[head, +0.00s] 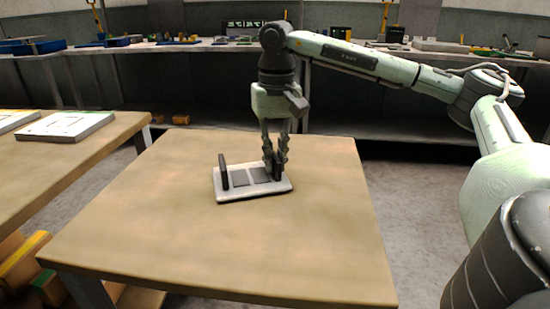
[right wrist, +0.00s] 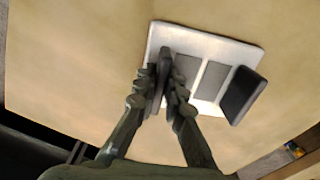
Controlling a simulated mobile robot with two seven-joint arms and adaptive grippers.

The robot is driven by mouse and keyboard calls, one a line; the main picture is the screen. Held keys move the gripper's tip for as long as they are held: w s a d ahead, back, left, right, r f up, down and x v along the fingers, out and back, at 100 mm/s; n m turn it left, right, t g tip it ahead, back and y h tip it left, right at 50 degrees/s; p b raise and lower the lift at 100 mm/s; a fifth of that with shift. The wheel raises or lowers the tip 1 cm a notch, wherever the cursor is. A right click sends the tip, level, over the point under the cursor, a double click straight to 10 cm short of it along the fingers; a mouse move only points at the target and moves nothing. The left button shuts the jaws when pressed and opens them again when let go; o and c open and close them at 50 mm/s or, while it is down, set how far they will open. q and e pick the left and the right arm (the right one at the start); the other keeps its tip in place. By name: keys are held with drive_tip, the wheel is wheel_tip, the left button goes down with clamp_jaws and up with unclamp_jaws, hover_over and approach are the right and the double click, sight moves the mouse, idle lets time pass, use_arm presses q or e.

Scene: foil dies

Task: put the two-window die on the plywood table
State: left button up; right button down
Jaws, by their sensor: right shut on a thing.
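The two-window die is a white plate (head: 255,191) with two grey windows and an upright dark handle at each end. It is at the middle of the plywood table (head: 190,255), lying on it or just above it; I cannot tell which. My right gripper (head: 274,165) points down and is shut on the die's right-hand handle. In the right wrist view, the fingers (right wrist: 165,78) pinch one dark handle, and the die (right wrist: 213,78) shows both windows and the other, free handle (right wrist: 242,95). My left gripper is not in view.
Another wooden table (head: 50,155) stands at the left, with a white plate (head: 66,126) on it and part of a second one at the picture's edge. A long bench (head: 190,47) with small items runs along the back. The plywood table is clear around the die.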

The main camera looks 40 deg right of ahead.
drive_tip(key=shift+f, duration=0.1)
drive_tip(key=c, duration=1.6)
unclamp_jaws()
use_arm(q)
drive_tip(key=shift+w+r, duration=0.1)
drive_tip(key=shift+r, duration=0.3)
